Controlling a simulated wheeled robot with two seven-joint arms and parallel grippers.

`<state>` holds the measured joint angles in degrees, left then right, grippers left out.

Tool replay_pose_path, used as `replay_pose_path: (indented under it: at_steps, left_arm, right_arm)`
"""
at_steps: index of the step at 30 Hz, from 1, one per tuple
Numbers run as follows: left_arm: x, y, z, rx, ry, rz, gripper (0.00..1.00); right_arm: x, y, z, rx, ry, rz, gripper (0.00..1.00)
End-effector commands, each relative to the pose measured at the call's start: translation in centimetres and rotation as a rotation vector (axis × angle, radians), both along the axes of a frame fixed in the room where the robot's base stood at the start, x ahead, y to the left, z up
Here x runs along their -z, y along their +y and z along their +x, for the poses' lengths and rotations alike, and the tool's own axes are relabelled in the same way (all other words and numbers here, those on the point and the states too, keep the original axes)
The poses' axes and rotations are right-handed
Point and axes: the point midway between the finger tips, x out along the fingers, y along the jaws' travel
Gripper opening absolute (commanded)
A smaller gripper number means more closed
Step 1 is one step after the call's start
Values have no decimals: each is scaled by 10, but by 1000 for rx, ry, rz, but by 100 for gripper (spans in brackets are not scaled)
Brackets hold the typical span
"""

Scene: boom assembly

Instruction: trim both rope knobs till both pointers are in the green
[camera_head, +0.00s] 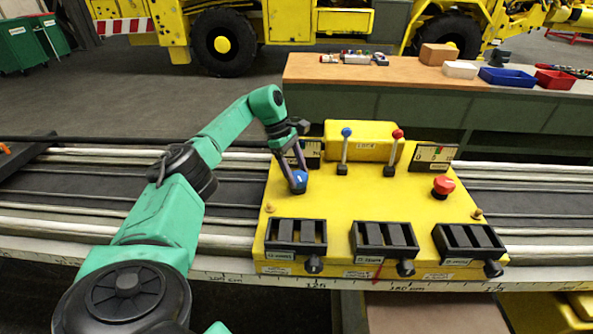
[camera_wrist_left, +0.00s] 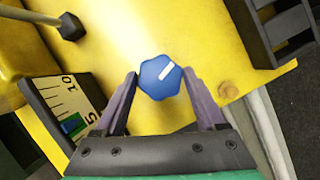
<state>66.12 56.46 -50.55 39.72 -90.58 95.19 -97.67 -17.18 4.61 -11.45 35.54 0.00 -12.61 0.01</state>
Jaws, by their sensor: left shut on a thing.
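A blue knob (camera_head: 299,182) with a white line on top sits on the left of the yellow panel (camera_head: 365,205). My left gripper (camera_head: 297,174) reaches down over it, shut on it. In the left wrist view the blue knob (camera_wrist_left: 160,78) lies between the two fingertips (camera_wrist_left: 160,84). The left gauge (camera_head: 309,152) is partly hidden by my gripper; its scale and green band show in the wrist view (camera_wrist_left: 72,112), but I cannot make out its pointer. A red knob (camera_head: 443,184) sits at right, below the right gauge (camera_head: 434,154), whose pointer is too small to read surely. My right gripper is not in view.
A blue-topped lever (camera_head: 345,150) and a red-topped lever (camera_head: 393,150) stand between the gauges, before a yellow box (camera_head: 359,134). Several black slotted blocks (camera_head: 296,236) line the panel's front. A workbench (camera_head: 400,75) with trays stands behind.

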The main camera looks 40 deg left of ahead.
Motion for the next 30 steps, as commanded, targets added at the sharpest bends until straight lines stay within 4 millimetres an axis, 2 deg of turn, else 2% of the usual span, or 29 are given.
replay_pose_path:
  at_steps: [12,13,15,25,28,30]
  left_arm:
    - [0,0,0,7,-1,1,17]
    - [0,0,0,7,-1,1,80]
    - [0,0,0,7,-1,1,100]
    - [-6,3,0,6,-2,2,100]
    - [-20,9,-1,5,-4,2,100]
    - [-38,15,-2,5,-7,1,100]
  right_arm:
    - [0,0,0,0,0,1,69]
    - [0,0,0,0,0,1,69]
    - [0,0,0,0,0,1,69]
    - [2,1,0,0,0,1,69]
    - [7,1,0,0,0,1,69]
    - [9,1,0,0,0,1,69]
